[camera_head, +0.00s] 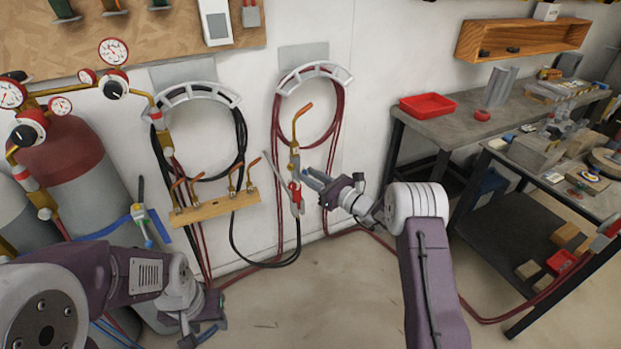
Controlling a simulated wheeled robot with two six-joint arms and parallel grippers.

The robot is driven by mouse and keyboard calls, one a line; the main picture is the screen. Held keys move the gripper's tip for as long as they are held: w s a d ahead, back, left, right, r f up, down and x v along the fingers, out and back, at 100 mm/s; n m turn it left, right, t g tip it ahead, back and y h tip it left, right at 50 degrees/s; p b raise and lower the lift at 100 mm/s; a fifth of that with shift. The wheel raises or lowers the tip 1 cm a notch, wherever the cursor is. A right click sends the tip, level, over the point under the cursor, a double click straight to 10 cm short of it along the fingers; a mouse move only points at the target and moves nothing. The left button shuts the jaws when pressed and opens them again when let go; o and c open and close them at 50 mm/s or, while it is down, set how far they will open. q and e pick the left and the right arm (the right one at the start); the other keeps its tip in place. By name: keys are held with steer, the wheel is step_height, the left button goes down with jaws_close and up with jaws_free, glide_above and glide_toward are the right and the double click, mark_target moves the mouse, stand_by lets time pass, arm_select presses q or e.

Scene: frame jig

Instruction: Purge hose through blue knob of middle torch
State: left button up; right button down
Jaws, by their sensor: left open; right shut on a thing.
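A brass torch (295,160) with a bent copper tip stands roughly upright in front of the hose loop at centre. My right gripper (304,183) is at its grey and red lower body and is shut on it. A black hose runs down from its lower end. I cannot make out a blue knob; the gripper may hide it. More torches with copper tips (232,182) sit in a wooden wall rack (216,207) to the left. My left gripper (205,333) is open, low at the bottom edge, apart from the torches, its fingers partly hidden.
Gas cylinders (75,165) with gauges stand at the left. Coiled black hose (242,135) and red hose (340,120) hang on wall hooks. Red hose (480,320) trails on the floor. A bench with a red tray (427,105) and a cluttered table (530,155) stand right.

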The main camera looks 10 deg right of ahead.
steer(key=shift+f+n+t+y+b, duration=0.2)
steer(key=shift+n+y+b, duration=0.5)
steer(key=shift+n+b, duration=2.05)
steer(key=shift+f+n+t+y+b, duration=0.1)
steer(key=shift+n+t+y+b, duration=0.45)
steer(key=shift+b, duration=4.05)
steer(key=shift+n+g, duration=0.25)
steer(key=shift+n, duration=0.05)
steer(key=c, duration=1.2)
jaws_free()
steer(key=v, duration=0.9)
steer(key=shift+p, duration=0.35)
